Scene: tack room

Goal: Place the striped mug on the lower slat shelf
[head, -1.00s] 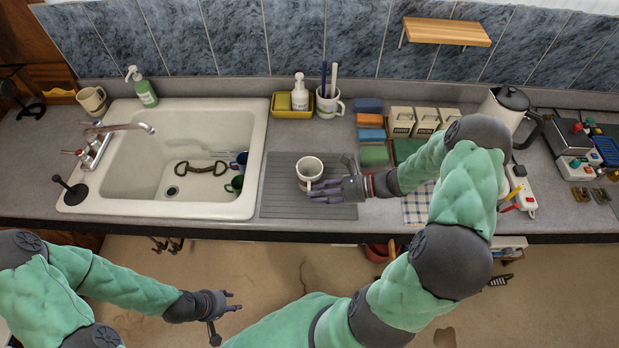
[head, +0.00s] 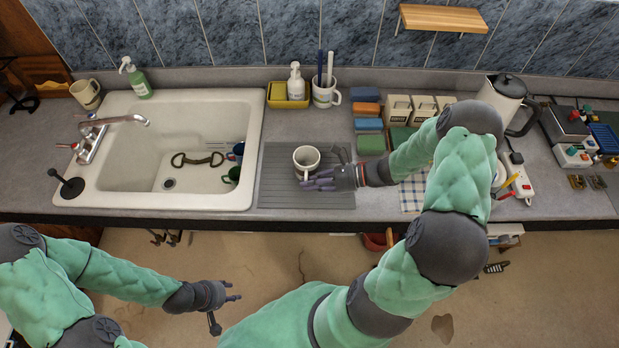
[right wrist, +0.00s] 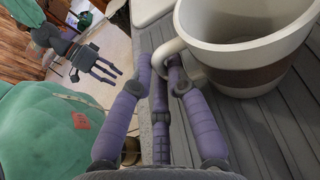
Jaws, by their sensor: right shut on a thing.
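The striped mug (head: 307,157), cream with a brown band, stands upright on the grey ribbed mat right of the sink. It also fills the upper right of the right wrist view (right wrist: 245,70). My right gripper (head: 312,181) is shut on the mug's handle; its fingertips (right wrist: 168,66) meet there in the wrist view. My left gripper (head: 226,310) is open and empty, low in front of the counter. A wooden slat shelf (head: 444,18) is on the tiled wall at upper right; only this one shows, and I cannot tell whether it is the lower one.
The sink (head: 256,150) is left of the mat (head: 285,197). A yellow caddy (head: 277,103), a mug with brushes (head: 325,95), sponges (head: 367,125) and canisters (head: 397,107) stand behind. A tall pot (head: 501,95) stands right, below the shelf. My right arm crosses the counter.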

